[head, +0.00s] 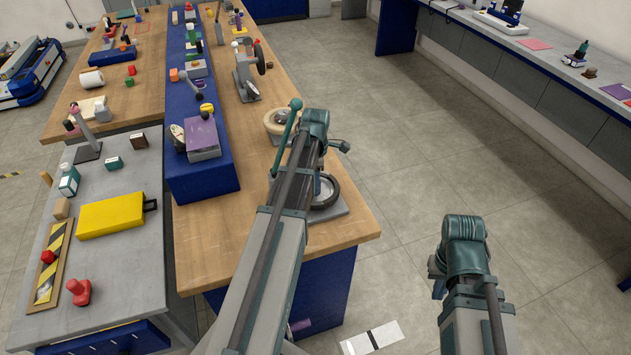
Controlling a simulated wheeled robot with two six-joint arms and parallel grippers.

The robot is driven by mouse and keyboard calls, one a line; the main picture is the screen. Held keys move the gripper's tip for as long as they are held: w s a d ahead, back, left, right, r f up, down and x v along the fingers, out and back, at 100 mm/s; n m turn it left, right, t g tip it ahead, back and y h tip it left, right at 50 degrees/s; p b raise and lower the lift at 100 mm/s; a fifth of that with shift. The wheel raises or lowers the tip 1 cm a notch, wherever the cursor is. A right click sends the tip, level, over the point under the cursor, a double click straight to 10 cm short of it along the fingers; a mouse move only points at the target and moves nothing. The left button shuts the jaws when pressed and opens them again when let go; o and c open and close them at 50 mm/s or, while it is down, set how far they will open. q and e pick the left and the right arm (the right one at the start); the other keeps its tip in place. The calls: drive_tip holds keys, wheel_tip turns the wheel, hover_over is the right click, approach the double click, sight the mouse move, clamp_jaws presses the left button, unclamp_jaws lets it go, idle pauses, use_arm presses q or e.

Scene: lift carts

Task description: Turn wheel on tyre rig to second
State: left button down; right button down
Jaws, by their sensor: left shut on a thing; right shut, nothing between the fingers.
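The tyre rig (336,211) is a grey plate at the workbench's near right corner. On it lies a dark ring-shaped wheel (331,190), partly hidden by my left arm. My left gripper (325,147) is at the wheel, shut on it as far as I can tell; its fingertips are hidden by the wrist. A teal lever with a round knob (292,121) stands just left of the wrist. No position marks are readable. My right gripper (437,278) is shut and empty, above the floor right of the bench.
A pale round fixture (275,123) stands behind the rig. A grey stand with a dark wheel (246,75) is further back. A blue raised shelf (205,180) runs along the bench to the left.

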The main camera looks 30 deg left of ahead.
use_arm(q)
drive_tip(key=n, duration=0.5)
drive_tip(key=shift+n, duration=0.4)
idle(0.4)
drive_tip(key=shift+c, duration=2.2)
unclamp_jaws()
drive_tip(key=shift+r, duration=0.1)
wheel_tip(320, 180, up, 14)
drive_tip(key=p, duration=1.4)
drive_tip(key=shift+f, duration=0.25)
